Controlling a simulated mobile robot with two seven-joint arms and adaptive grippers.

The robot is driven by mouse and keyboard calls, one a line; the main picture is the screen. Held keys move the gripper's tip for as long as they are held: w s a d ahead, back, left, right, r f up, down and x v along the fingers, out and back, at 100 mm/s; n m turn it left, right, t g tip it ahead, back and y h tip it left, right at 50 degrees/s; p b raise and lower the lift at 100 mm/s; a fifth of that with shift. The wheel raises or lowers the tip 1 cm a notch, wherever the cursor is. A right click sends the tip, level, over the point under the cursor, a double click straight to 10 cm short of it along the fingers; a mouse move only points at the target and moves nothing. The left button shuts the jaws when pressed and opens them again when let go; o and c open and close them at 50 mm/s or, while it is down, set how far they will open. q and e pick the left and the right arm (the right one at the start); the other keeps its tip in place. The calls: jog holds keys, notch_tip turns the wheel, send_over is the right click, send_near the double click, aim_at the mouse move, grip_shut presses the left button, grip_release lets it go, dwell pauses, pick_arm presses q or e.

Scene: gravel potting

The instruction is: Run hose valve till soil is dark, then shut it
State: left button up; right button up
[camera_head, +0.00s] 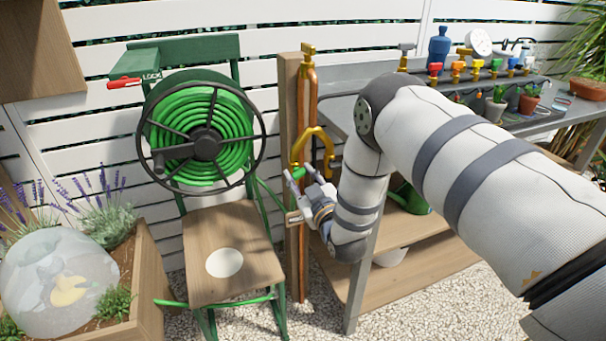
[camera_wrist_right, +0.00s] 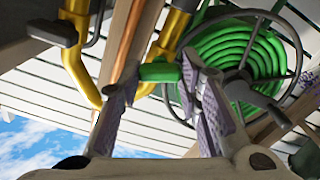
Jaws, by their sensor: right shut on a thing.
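My right gripper (camera_head: 303,183) is shut on a small green valve handle (camera_head: 298,173) beside a wooden post. In the right wrist view the green handle (camera_wrist_right: 160,72) lies between the two fingertips (camera_wrist_right: 159,82). A curved golden spout (camera_head: 320,134) rises just above the gripper on the copper pipe (camera_head: 308,85). Green hose (camera_head: 205,120) is coiled on a reel and also shows in the right wrist view (camera_wrist_right: 240,50). Brown soil (camera_head: 122,262) shows in a wooden planter at lower left, partly hidden by plants and a clear dome. My left gripper is out of view.
A grey bench (camera_head: 350,85) at the right holds colourful taps and small pots. A clear dome (camera_head: 60,280) sits in the planter. Gravel (camera_head: 310,325) covers the ground.

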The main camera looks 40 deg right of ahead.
jog(key=n, duration=0.3)
jog(key=shift+n+p, duration=0.35)
jog(key=shift+n, duration=0.05)
jog(key=n, duration=0.3)
jog(key=shift+n, duration=0.3)
jog(key=n, duration=0.5)
jog(key=shift+f+n, duration=0.15)
jog(key=shift+n, duration=0.25)
jog(key=o, duration=1.1)
jog(key=shift+o, duration=0.2)
jog(key=v, duration=1.2)
